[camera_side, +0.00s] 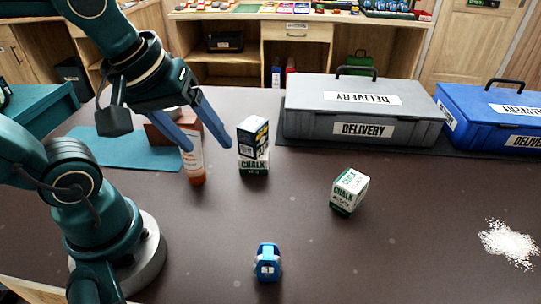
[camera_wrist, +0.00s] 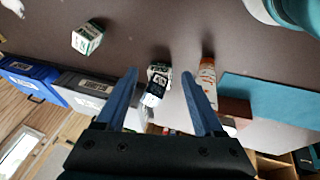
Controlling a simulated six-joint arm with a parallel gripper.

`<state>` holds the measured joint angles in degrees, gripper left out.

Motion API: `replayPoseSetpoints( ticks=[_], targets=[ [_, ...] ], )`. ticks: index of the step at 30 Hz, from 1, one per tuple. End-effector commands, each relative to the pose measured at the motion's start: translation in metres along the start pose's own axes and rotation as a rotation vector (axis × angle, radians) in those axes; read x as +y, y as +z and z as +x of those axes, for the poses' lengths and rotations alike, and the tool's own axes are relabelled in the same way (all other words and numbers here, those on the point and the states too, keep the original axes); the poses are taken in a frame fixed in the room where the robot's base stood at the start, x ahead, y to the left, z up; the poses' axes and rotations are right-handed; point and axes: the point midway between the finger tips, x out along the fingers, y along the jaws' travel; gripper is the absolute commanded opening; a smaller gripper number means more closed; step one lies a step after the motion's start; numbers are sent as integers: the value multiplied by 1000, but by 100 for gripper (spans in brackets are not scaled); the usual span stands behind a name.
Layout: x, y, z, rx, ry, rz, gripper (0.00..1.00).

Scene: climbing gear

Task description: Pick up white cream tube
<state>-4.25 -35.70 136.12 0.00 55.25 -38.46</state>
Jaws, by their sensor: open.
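The white cream tube (camera_side: 195,166), with orange print and an orange lower end, stands upright on the dark table. In the wrist view the tube (camera_wrist: 207,76) shows just right of the right finger, outside the gap between the fingers. My gripper (camera_side: 208,146) is open and empty, pointing down at the height of the tube's upper part. In the side view its left finger crosses in front of the tube and hides part of it. The fingers also show in the wrist view (camera_wrist: 160,72).
A dark chalk box (camera_side: 254,148) stands close right of the tube. A white-green chalk box (camera_side: 349,191), blue device (camera_side: 267,262) and white powder (camera_side: 508,243) lie further right or forward. A brown block (camera_side: 158,133) is behind the tube. Grey (camera_side: 310,103) and blue (camera_side: 470,105) cases stand behind.

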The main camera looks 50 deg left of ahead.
Motion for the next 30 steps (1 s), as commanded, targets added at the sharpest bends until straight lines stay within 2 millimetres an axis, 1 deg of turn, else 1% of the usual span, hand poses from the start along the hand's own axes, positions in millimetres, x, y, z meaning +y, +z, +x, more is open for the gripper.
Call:
replayPoseSetpoints(
  ticks=[1,4,6,9,12,15,18,23,30],
  targets=[
    [-3,-10,4,-16,-42,-172,69],
    [-13,-31,14,-37,-130,-535,69],
    [-24,-46,22,-44,-201,-789,69],
    [-42,-64,35,-50,-296,-1082,69],
    [-62,-76,47,-57,-370,-1266,69],
    [-77,-82,56,-73,-420,-1345,69],
    [-88,-81,61,-88,-451,-1385,69],
    [-94,-78,70,-92,-459,-1398,69],
    [-101,-68,97,-92,-458,-1394,69]
  ],
)
